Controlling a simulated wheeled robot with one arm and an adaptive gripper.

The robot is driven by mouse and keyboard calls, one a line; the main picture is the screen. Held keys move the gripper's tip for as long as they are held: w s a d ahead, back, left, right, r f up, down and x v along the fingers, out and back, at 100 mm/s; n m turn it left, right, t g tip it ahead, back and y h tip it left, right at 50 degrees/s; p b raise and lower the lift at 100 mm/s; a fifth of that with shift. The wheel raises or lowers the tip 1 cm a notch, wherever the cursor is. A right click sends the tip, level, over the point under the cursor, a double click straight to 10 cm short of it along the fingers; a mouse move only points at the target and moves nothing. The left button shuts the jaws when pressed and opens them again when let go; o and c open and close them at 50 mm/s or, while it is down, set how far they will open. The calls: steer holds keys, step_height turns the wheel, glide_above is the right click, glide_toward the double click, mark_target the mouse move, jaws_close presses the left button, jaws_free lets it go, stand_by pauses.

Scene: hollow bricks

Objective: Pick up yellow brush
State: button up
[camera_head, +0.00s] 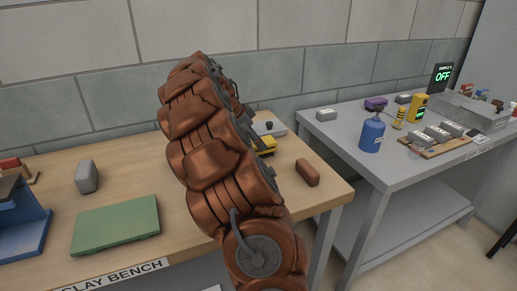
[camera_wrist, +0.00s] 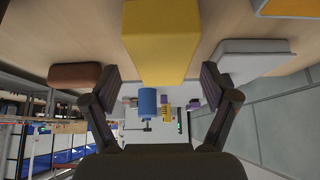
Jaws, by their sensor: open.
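The yellow brush (camera_head: 266,146) lies on the wooden clay bench (camera_head: 133,258), partly hidden behind my copper-coloured arm in the head view. In the wrist view a large yellow block-shaped body, which looks like the brush (camera_wrist: 160,40), fills the upper middle. My gripper (camera_wrist: 159,85) is open, with one dark finger on either side of the brush's near end in that view. I see gaps beside the yellow body and cannot tell how far the fingers reach along it. In the head view my gripper is hidden by the arm.
A red-brown block (camera_head: 307,172) lies right of the brush, and a grey-white device (camera_head: 268,126) stands just behind it. A green mat (camera_head: 116,224) and a grey block (camera_head: 88,176) are on the left. A grey table (camera_head: 345,146) with a blue bottle (camera_head: 372,134) stands right.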

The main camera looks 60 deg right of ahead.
steer(key=x, duration=0.4)
steer(key=shift+d+f+p, duration=0.15)
steer(key=shift+f+p, duration=0.15)
steer(key=shift+p, duration=0.05)
steer(key=c, duration=1.3)
